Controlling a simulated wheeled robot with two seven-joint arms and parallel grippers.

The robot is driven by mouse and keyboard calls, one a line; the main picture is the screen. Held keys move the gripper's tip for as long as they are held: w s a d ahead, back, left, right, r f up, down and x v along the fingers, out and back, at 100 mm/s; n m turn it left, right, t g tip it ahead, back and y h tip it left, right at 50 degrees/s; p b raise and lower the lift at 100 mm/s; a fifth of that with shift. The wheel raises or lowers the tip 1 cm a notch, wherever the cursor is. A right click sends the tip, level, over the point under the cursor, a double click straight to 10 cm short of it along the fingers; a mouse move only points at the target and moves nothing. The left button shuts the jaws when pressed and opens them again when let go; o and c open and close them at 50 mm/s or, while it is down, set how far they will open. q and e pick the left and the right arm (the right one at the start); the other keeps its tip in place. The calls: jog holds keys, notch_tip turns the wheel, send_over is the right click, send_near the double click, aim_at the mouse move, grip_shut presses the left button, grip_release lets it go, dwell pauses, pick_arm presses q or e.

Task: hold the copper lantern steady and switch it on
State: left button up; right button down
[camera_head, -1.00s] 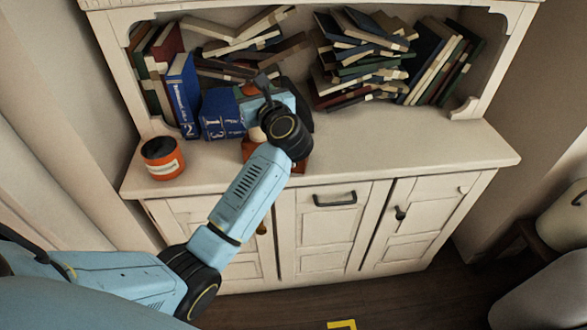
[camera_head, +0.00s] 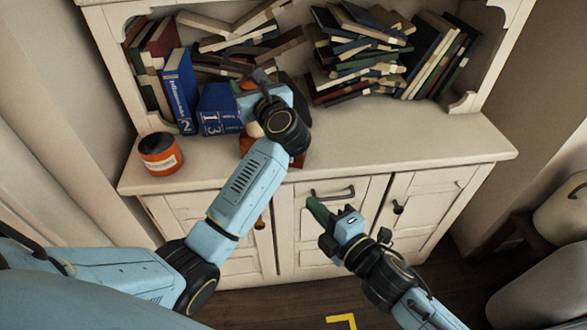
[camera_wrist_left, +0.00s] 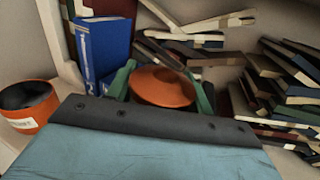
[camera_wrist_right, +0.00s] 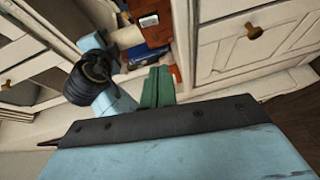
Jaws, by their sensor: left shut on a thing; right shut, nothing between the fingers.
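The copper lantern stands on the cabinet top, mostly hidden behind my left wrist in the head view. A strip of its copper base (camera_head: 298,161) shows there. Its round copper top (camera_wrist_left: 163,86) is clear in the left wrist view. My left gripper (camera_wrist_left: 162,88) is shut on it, one green finger on each side. My right gripper (camera_head: 317,210) is shut and empty, in front of the cabinet near a drawer handle, apart from the lantern. Its green fingers (camera_wrist_right: 158,87) are together in the right wrist view.
An orange jar (camera_head: 160,154) stands at the left of the cabinet top (camera_head: 400,145). Blue books (camera_head: 180,92) stand behind the lantern, and stacked books (camera_head: 355,55) fill the shelf. The right part of the top is clear.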

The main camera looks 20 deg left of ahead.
jog(key=shift+w+d+x, duration=0.25)
jog(key=shift+w+x, duration=0.2)
jog(key=shift+x, duration=1.7)
jog(key=shift+w+d+x, duration=0.3)
jog(key=shift+w+x, duration=0.1)
jog(key=shift+x, duration=1.75)
jog(key=shift+w+d+x, duration=0.25)
jog(key=shift+w+x, duration=0.2)
jog(key=shift+x, duration=1.7)
jog(key=shift+f, duration=0.15)
